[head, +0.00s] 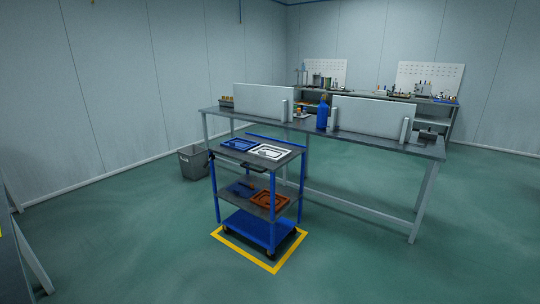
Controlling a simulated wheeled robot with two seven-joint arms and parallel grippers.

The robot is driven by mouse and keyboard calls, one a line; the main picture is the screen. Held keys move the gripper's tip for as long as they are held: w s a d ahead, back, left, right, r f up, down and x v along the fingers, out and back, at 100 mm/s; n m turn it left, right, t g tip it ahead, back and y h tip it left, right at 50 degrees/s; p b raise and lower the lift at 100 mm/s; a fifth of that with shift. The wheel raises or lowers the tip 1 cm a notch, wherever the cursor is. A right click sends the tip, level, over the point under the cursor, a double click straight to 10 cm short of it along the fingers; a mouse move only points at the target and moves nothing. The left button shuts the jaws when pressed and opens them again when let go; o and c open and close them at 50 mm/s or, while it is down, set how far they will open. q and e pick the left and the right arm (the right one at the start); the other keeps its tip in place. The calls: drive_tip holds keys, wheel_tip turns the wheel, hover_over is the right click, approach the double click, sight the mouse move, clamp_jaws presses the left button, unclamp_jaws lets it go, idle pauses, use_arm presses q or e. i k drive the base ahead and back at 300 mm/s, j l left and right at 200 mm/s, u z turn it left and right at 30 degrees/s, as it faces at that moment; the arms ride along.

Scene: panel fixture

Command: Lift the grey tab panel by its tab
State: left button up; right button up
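Two wide pale grey panels stand upright on the long workbench: a left panel (262,102) and a right panel (371,114). Narrow light uprights stand at some of their ends, such as one at the left panel's right end (284,111) and one at the right panel's right end (404,131). At this distance I cannot make out a tab on either panel, nor tell which is the grey tab panel. Neither of my grippers is in view.
A blue and grey cart (256,170) with trays stands before the workbench (350,139), inside yellow floor marking (276,270). A blue bottle (322,114) stands between the panels. A grey bin (194,161) is left. The green floor at front right is clear.

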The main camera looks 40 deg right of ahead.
sight(271, 153)
drive_tip(key=i+l+u, duration=0.1)
drive_tip(key=l, duration=0.45)
drive_tip(key=i+l+u, duration=0.1)
drive_tip(key=l, duration=0.45)
drive_tip(key=i+l+u, duration=0.1)
drive_tip(key=i+l, duration=0.15)
drive_tip(key=l, duration=0.35)
drive_tip(key=i+l+u, duration=0.1)
drive_tip(key=l, duration=0.5)
drive_tip(key=i+l+u, duration=0.1)
drive_tip(key=l, duration=0.5)
drive_tip(key=i+l+u, duration=0.1)
drive_tip(key=l, duration=0.5)
